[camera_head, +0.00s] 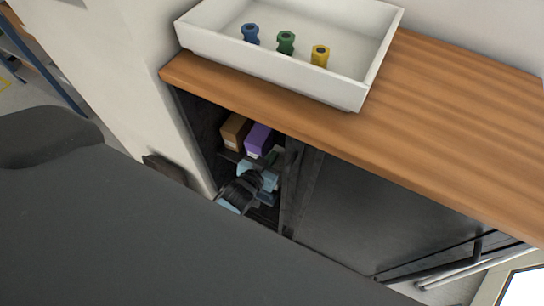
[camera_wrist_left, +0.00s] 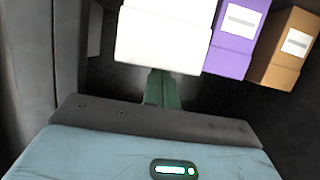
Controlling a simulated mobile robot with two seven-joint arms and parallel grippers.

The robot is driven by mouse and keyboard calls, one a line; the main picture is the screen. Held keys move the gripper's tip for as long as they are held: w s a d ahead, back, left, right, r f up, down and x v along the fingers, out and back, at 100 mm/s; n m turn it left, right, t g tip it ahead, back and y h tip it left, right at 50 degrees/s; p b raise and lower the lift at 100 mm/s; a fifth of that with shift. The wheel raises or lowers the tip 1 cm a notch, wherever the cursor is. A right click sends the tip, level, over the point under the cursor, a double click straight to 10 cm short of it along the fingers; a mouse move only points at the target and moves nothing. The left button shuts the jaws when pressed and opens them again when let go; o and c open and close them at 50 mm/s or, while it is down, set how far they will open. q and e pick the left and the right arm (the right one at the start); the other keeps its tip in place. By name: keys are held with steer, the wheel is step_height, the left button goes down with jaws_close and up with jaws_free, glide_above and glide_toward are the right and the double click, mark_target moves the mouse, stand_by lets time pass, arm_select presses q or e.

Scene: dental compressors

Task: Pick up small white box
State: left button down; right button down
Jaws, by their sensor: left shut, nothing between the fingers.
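The small white box (camera_wrist_left: 165,35) fills the top middle of the left wrist view, with a purple box and a brown box to its right. My left gripper (camera_wrist_left: 163,80) is shut and empty, its green fingers pointing at the white box's lower edge. I cannot tell whether they touch it. In the head view my left gripper (camera_head: 273,154) reaches into the open dark cabinet, just right of the purple box. There the white box cannot be made out, apparently hidden by the gripper or the cabinet edge. My right gripper is not in view.
In the cabinet (camera_head: 207,125), a brown box (camera_head: 235,131) and a purple box (camera_head: 258,138) stand side by side. The cabinet's dark front panel (camera_head: 350,215) is right of the opening. The wooden top (camera_head: 440,100) carries a white tray (camera_head: 270,70) with blue, green and yellow parts.

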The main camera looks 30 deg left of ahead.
arm_select(q)
steer(key=shift+s+a+r+p, duration=0.2)
steer(key=shift+s+p, duration=0.1)
steer(key=shift+p, duration=0.25)
steer(key=shift+w, duration=0.1)
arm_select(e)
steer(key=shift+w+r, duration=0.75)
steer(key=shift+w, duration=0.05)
